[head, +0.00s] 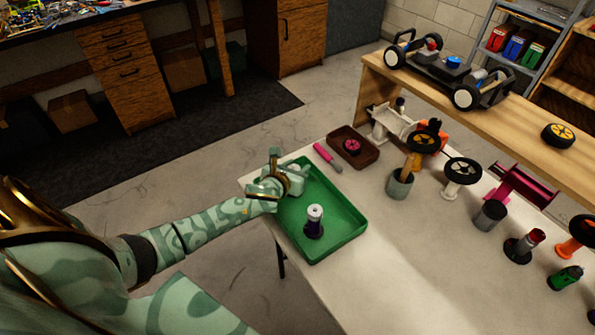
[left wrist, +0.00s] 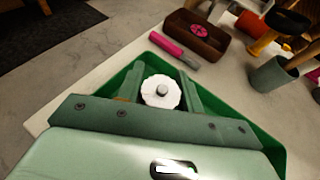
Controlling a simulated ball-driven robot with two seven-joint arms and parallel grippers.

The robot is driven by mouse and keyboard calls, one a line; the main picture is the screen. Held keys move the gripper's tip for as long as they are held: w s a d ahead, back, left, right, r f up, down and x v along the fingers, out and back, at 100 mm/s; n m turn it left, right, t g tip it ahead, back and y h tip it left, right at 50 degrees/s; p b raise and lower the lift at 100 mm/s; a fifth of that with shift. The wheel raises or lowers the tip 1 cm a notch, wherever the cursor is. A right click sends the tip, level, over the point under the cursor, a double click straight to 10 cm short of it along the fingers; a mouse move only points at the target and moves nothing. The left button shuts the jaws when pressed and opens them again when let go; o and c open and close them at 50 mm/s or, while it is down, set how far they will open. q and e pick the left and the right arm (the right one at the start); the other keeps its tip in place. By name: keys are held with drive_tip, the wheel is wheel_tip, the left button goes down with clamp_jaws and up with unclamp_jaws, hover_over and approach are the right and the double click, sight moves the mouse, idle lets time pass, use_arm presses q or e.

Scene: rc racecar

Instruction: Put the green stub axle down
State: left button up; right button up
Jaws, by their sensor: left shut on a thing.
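My left gripper (head: 290,182) is over the far left part of the green tray (head: 350,245). It is shut on a part whose white, ribbed round top and grey centre pin show between the fingers in the left wrist view (left wrist: 160,92). I take this part to be the green stub axle, but its lower body is hidden, and so is whether it touches the tray floor. Another stub axle, dark purple with a white top (head: 314,222), stands upright in the tray, nearer the front. My right gripper is not in view.
A brown tray (head: 367,158) with a pink part and a pink-handled screwdriver (head: 327,156) lie beyond the green tray. A grey-green cup (head: 399,186), wheels on stands and small parts stand to the right. A car chassis (head: 450,72) sits on the raised shelf.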

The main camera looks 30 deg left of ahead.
use_arm(q)
drive_tip(key=shift+f, duration=0.15)
drive_tip(key=o, duration=0.9)
drive_tip(key=shift+o, duration=0.6)
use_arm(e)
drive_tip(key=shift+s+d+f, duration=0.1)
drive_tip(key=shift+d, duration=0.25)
use_arm(q)
drive_tip(key=shift+r, duration=0.2)
drive_tip(key=shift+s+r+p, duration=0.2)
drive_tip(key=shift+s+p, duration=0.1)
drive_tip(key=shift+p, duration=0.1)
drive_tip(key=p+v, duration=0.3)
drive_tip(key=v, duration=0.8)
drive_tip(key=shift+s, duration=0.2)
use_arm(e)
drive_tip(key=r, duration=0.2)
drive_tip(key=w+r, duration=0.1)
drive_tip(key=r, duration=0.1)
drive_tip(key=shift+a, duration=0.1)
